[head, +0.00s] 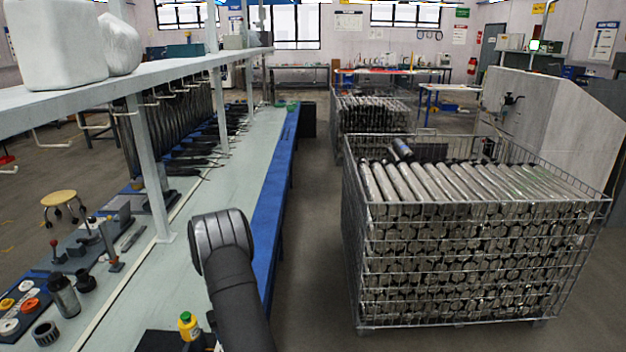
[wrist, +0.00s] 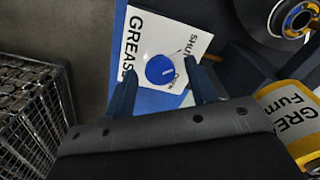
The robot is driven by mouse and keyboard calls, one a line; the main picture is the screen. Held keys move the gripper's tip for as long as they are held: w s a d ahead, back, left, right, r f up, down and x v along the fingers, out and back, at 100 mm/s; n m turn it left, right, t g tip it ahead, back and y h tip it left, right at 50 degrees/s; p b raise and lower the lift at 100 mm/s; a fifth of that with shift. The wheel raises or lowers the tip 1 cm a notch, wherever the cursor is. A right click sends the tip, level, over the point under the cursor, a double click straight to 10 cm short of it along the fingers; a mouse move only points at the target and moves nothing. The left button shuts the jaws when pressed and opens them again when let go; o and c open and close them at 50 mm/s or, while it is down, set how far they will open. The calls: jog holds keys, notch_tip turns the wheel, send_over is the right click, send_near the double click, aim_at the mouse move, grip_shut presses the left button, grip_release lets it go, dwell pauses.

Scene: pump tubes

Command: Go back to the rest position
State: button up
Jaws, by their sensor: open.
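My gripper (wrist: 166,92) shows in the wrist view with its two dark fingers apart. No object is seen held between them. Beyond the fingertips is a white label plate (wrist: 178,35) with "GREASE" and partly hidden lettering. A round blue knob or button (wrist: 160,69) on it appears in the gap between the fingers; I cannot tell how far it is from them. In the head view my dark arm rises over the bench's front edge, and the gripper itself is out of sight there.
A yellow-labelled grease container (wrist: 290,115) is close on the gripper's right. A dark round fitting (wrist: 292,18) is at upper right. A wire crate of metal tubes (head: 460,255) stands right of the bench (head: 215,190). A shelf (head: 150,75) overhangs the bench. The aisle floor is clear.

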jog(key=m, duration=1)
jog(key=shift+m, duration=2.1)
